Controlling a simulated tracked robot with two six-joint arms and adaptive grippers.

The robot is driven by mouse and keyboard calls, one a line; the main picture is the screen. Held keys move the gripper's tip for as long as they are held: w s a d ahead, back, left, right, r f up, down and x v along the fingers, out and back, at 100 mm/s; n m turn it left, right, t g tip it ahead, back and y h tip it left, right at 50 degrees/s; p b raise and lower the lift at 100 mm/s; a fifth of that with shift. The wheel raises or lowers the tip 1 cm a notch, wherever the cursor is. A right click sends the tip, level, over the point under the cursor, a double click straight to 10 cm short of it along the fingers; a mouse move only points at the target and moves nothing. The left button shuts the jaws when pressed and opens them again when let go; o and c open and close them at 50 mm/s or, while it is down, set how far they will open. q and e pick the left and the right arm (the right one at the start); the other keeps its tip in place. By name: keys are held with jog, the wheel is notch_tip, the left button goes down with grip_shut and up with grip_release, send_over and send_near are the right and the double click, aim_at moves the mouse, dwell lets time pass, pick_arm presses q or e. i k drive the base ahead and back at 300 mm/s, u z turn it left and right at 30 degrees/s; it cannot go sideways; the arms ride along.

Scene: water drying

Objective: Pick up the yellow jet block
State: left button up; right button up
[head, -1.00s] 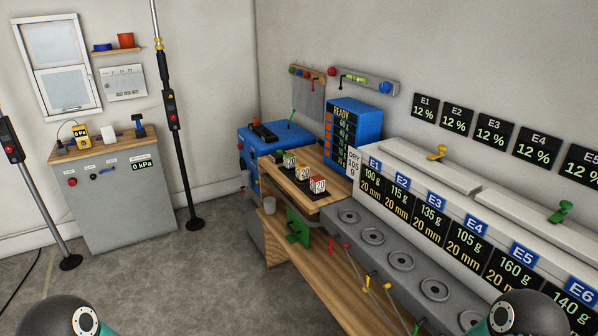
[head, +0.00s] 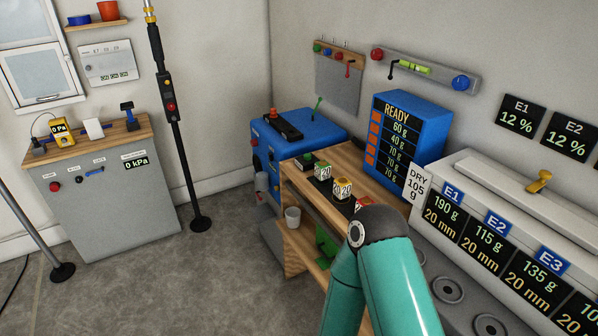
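My teal arm's joint rises in front of the bench and partly covers the red block. Neither of my grippers shows in the head view, so their hold and their distance from the block are hidden.
A blue READY display box (head: 408,140) stands behind the blocks. A blue machine (head: 290,140) is to their left, and a white cup (head: 292,217) sits on the lower shelf. A row of grey wells and display panels runs right.

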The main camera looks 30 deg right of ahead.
aim_at(342, 187)
jog(key=z, duration=0.25)
jog(key=i, duration=1.15)
jog(key=z, duration=0.65)
jog(key=k, duration=0.75)
jog(key=z, duration=0.2)
jog(key=i, duration=0.75)
jog(key=u, duration=0.1)
